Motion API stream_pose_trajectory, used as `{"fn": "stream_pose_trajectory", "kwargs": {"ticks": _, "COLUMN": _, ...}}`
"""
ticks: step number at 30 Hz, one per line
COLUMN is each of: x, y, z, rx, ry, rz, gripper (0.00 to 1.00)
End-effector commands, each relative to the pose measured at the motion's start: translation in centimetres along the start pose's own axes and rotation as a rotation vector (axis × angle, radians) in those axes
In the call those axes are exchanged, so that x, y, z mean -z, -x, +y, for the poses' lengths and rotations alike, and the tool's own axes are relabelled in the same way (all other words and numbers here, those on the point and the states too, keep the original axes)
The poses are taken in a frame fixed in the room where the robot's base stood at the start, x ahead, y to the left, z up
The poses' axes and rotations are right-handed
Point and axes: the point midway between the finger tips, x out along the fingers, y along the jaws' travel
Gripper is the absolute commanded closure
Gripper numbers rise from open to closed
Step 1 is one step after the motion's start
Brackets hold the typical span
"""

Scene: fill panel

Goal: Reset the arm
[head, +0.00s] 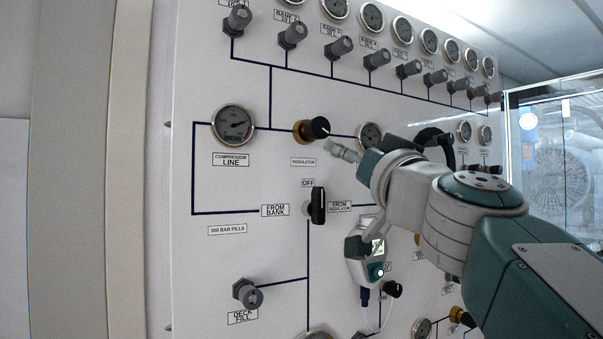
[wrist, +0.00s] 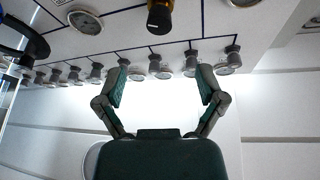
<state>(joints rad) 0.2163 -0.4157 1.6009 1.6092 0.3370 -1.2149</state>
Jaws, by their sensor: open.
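My gripper (head: 345,151) is in front of the fill panel (head: 225,187), just below and to the right of the black and brass regulator knob (head: 312,130) in the head view. In the wrist view my gripper (wrist: 162,84) has its two fingers spread wide with nothing between them. The regulator knob (wrist: 159,17) shows there beyond the fingers, at the top. My arm (head: 475,205) reaches in from the lower right and hides part of the panel's right side.
A black selector handle (head: 318,205) stands upright below the regulator. The compressor line gauge (head: 233,126) is at left. A glass-fronted enclosure (head: 555,145) stands at right.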

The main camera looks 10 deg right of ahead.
Motion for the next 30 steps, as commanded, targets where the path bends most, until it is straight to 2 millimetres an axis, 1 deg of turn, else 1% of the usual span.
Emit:
{"fn": "stream_pose_trajectory", "kwargs": {"ticks": 4, "x": -0.2, "y": 0.0, "z": 0.0, "rx": 0.001, "ry": 0.0, "rz": -0.005, "gripper": 0.12}}
{"fn": "stream_pose_trajectory", "kwargs": {"ticks": 5, "x": -0.5, "y": 0.1, "z": -0.1, "rx": 0.003, "ry": 0.001, "rz": -0.013, "gripper": 0.12}}
{"fn": "stream_pose_trajectory", "kwargs": {"ticks": 7, "x": -2.0, "y": 0.4, "z": -0.3, "rx": 0.015, "ry": 0.001, "rz": -0.055, "gripper": 0.12}}
{"fn": "stream_pose_trajectory", "kwargs": {"ticks": 8, "x": -3.0, "y": 0.7, "z": -0.4, "rx": 0.021, "ry": 0.001, "rz": -0.083, "gripper": 0.12}}
{"fn": "stream_pose_trajectory", "kwargs": {"ticks": 10, "x": -6.2, "y": 1.6, "z": -0.7, "rx": 0.037, "ry": 0.003, "rz": -0.174, "gripper": 0.12}}
{"fn": "stream_pose_trajectory", "kwargs": {"ticks": 11, "x": -7.8, "y": 2.1, "z": -0.8, "rx": 0.045, "ry": 0.003, "rz": -0.222, "gripper": 0.12}}
{"fn": "stream_pose_trajectory", "kwargs": {"ticks": 12, "x": -10.1, "y": 3.0, "z": -1.0, "rx": 0.052, "ry": 0.002, "rz": -0.289, "gripper": 0.12}}
{"fn": "stream_pose_trajectory", "kwargs": {"ticks": 14, "x": -13.4, "y": 4.4, "z": -1.0, "rx": 0.057, "ry": 0.0, "rz": -0.391, "gripper": 0.12}}
{"fn": "stream_pose_trajectory", "kwargs": {"ticks": 15, "x": -15.6, "y": 5.5, "z": -1.0, "rx": 0.057, "ry": -0.001, "rz": -0.46, "gripper": 0.12}}
{"fn": "stream_pose_trajectory", "kwargs": {"ticks": 17, "x": -18.9, "y": 7.4, "z": -0.9, "rx": 0.051, "ry": 0.0, "rz": -0.566, "gripper": 0.12}}
{"fn": "stream_pose_trajectory", "kwargs": {"ticks": 18, "x": -21.1, "y": 8.8, "z": -0.7, "rx": 0.044, "ry": 0.001, "rz": -0.636, "gripper": 0.12}}
{"fn": "stream_pose_trajectory", "kwargs": {"ticks": 20, "x": -24.2, "y": 11.0, "z": -0.4, "rx": 0.026, "ry": 0.003, "rz": -0.744, "gripper": 0.12}}
{"fn": "stream_pose_trajectory", "kwargs": {"ticks": 21, "x": -26.2, "y": 12.7, "z": 0.0, "rx": 0.009, "ry": 0.007, "rz": -0.815, "gripper": 0.12}}
{"fn": "stream_pose_trajectory", "kwargs": {"ticks": 23, "x": -29.0, "y": 15.3, "z": 0.6, "rx": -0.021, "ry": 0.016, "rz": -0.92, "gripper": 0.12}}
{"fn": "stream_pose_trajectory", "kwargs": {"ticks": 24, "x": -30.9, "y": 17.1, "z": 1.1, "rx": -0.047, "ry": 0.023, "rz": -0.991, "gripper": 0.12}}
{"fn": "stream_pose_trajectory", "kwargs": {"ticks": 26, "x": -33.3, "y": 20.0, "z": 1.9, "rx": -0.092, "ry": 0.038, "rz": -1.092, "gripper": 0.12}}
{"fn": "stream_pose_trajectory", "kwargs": {"ticks": 27, "x": -34.8, "y": 21.9, "z": 2.6, "rx": -0.125, "ry": 0.053, "rz": -1.156, "gripper": 0.12}}
{"fn": "stream_pose_trajectory", "kwargs": {"ticks": 30, "x": -37.7, "y": 26.4, "z": 4.2, "rx": -0.213, "ry": 0.092, "rz": -1.291, "gripper": 0.12}}
